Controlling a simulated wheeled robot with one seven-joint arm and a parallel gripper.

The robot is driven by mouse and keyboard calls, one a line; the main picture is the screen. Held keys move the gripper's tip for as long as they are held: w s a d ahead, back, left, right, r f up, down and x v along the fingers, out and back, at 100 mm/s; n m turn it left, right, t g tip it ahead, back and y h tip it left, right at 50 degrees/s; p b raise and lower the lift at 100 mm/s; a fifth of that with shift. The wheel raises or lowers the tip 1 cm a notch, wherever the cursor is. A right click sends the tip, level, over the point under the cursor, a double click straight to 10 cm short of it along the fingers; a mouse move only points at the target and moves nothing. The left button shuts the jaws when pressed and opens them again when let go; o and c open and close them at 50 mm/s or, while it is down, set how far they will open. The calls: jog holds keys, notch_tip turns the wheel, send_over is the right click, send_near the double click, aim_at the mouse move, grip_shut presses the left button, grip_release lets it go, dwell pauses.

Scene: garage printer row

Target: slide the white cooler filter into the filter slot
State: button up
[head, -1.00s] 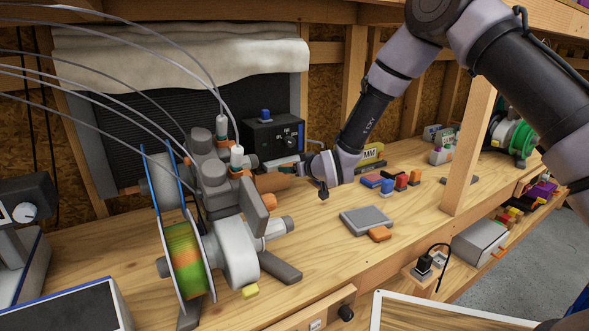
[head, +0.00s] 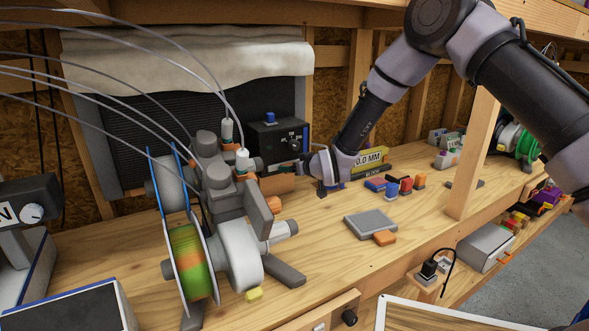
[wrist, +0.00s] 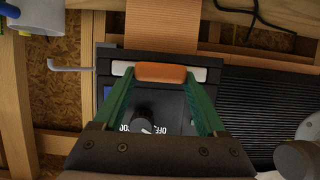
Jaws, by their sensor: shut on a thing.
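The black cooler box (head: 268,137) stands at the back of the bench, with a knob on its front. In the wrist view the box (wrist: 104,60) faces my gripper. The white cooler filter (wrist: 197,74) shows as a white strip with an orange grip in its middle, lined up along the box front. My gripper (wrist: 160,74) has green fingers shut on that orange grip. The filter slot is covered by the filter and fingers, and I cannot tell how deep the filter sits. In the head view my wrist hides the filter.
A grey machine with a green-orange spool (head: 187,262) stands close left of the box. A grey block (head: 370,223) and several small coloured blocks (head: 392,185) lie to the right. A wooden post (head: 474,160) rises at the right.

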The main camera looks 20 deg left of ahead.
jog(key=shift+w+a, duration=0.15)
jog(key=o, duration=1.3)
jog(key=shift+o, duration=0.2)
jog(key=v, duration=1)
jog(key=shift+s+d+r, duration=0.2)
jog(key=shift+s+d, duration=0.05)
